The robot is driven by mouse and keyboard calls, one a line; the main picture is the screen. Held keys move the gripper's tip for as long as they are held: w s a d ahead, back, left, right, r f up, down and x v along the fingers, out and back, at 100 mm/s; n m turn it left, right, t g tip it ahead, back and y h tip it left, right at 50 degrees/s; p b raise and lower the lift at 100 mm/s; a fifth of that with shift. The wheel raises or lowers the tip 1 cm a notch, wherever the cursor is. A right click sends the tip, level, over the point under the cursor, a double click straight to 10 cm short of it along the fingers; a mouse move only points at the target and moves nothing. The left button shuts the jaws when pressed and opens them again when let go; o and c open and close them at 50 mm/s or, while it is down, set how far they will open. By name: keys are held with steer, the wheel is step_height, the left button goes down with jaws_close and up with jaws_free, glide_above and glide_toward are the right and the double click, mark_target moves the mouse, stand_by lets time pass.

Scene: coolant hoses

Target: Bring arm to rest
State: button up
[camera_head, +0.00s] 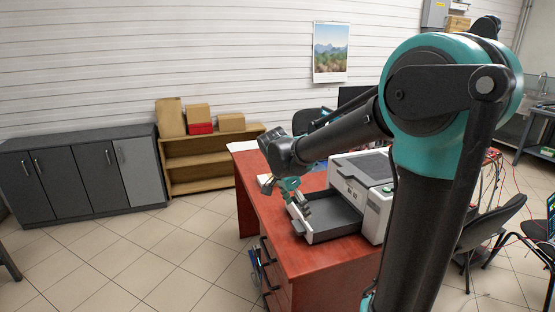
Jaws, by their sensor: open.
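My gripper (298,203) hangs at the end of my arm, left of the middle of the picture. It is open, with nothing seen between its fingers. It is in front of or above the grey open tray (335,217) of a white printer-like machine (365,188). I cannot tell whether it touches the tray. My arm is bent, with its dark and teal links filling the right side and hiding part of the machine and desk. No hoses can be made out clearly.
The machine stands on a red-brown desk (255,187) with drawers. Grey cabinets (75,175) and a wooden shelf (205,160) with boxes line the wall. Black chairs (490,225) stand at the right. The tiled floor (150,255) left of the desk is clear.

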steer(key=s+d+f+n+t+y, duration=0.1)
steer(key=s+d+f+n, duration=0.4)
steer(key=s, duration=0.3)
steer(key=s+d+f+n+t+y, duration=0.1)
steer(key=s+d+f+n+y, duration=0.1)
steer(key=s+d+f+n, duration=0.4)
steer(key=shift+s+d+n+t, duration=0.3)
steer(key=shift+s+n, duration=0.2)
steer(key=shift+s, duration=0.65)
